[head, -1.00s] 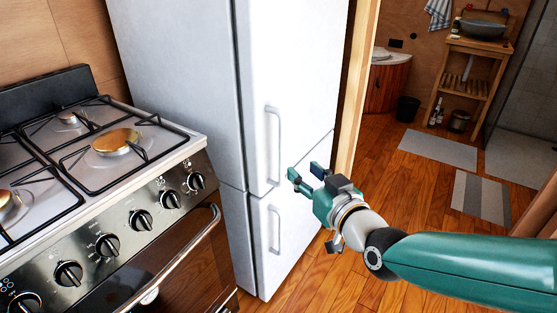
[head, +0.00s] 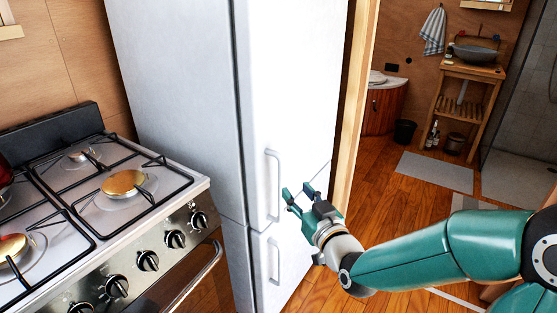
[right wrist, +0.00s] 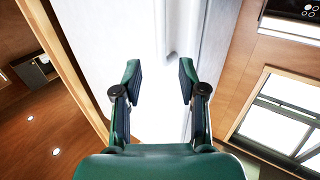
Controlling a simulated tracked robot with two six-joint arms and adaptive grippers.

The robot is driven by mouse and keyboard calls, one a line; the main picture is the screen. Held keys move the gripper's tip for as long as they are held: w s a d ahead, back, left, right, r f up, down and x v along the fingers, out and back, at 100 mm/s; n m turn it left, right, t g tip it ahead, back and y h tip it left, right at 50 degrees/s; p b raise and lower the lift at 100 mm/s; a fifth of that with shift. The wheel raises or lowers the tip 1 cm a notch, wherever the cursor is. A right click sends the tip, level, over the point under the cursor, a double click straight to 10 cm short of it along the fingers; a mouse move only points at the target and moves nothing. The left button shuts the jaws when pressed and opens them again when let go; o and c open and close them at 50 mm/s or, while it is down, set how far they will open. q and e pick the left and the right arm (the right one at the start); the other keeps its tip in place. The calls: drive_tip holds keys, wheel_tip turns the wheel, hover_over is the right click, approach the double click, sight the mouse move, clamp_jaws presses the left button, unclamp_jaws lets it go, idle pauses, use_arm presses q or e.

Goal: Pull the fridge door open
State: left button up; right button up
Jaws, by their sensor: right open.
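The white fridge (head: 185,90) stands upright in the middle of the head view, its doors shut. The upper door (head: 295,80) has a long vertical handle (head: 275,185) and the lower door has a shorter one (head: 274,260). My right gripper (head: 298,195) is open and empty, just right of the lower part of the upper handle. In the right wrist view, the open fingers (right wrist: 158,72) point at the white door, and a handle (right wrist: 172,35) lies beyond them, nearer the right finger. I cannot tell whether a fingertip touches it. My left gripper is not in view.
A gas stove (head: 100,210) stands left of the fridge, its oven handle (head: 195,275) sticking out in front. A wooden door frame (head: 358,90) is at the fridge's right. Wooden floor (head: 415,215) lies open to the right, leading to a bathroom with a sink stand (head: 470,75).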

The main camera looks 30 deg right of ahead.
sight(282, 174)
drive_tip(key=w+p, duration=0.2)
drive_tip(key=w+d+p, duration=0.1)
drive_tip(key=w+p, duration=0.1)
drive_tip(key=w, duration=0.1)
drive_tip(key=w+p, duration=0.2)
drive_tip(key=w, duration=0.1)
drive_tip(key=shift+d, duration=0.2)
drive_tip(key=shift+w+d+f, duration=0.1)
drive_tip(key=shift+w+d, duration=0.1)
drive_tip(key=shift+w, duration=0.6)
clamp_jaws()
